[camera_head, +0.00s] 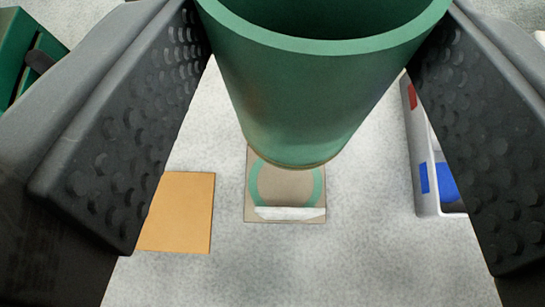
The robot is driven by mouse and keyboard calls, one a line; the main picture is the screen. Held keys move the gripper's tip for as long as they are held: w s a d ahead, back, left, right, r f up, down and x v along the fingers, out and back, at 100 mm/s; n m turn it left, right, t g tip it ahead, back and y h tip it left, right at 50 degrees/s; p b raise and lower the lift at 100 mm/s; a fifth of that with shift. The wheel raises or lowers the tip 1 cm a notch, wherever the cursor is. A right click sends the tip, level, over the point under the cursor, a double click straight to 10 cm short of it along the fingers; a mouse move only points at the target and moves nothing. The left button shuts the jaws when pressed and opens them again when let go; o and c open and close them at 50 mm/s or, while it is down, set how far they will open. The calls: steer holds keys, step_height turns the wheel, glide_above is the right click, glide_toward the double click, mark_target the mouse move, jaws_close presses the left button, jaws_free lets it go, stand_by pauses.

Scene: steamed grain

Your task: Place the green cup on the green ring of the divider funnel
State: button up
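The green cup (322,95) is large and close in the upper middle, open end towards me, tapering downward. My gripper (318,150) has a black studded finger on each side of it. Both fingers meet the cup's wall near its rim, so the gripper is shut on it. Below and beyond the cup lies a square beige plate (285,215) bearing a green ring (254,186). The cup's lower end covers the ring's upper part in the view. I cannot tell the gap between cup and ring. The rest of the divider funnel cannot be made out.
An orange-tan square (178,212) lies left of the plate. A grey-white tray (422,165) with red and blue patches stands at the right, partly behind my finger. A dark green box (18,45) is at the upper left. Speckled grey surface is clear around the plate.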

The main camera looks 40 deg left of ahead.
mark_target(288, 216)
step_height(288, 216, down, 16)
steer(key=b, duration=0.3)
steer(key=shift+f, duration=0.1)
steer(key=o, duration=1)
steer(key=shift+b, duration=0.3)
steer(key=shift+c, duration=0.2)
steer(key=shift+s+d, duration=0.15)
steer(key=p+v, duration=0.1)
steer(key=v, duration=1)
steer(key=shift+s+d+r, duration=0.15)
steer(key=shift+s+r, duration=0.1)
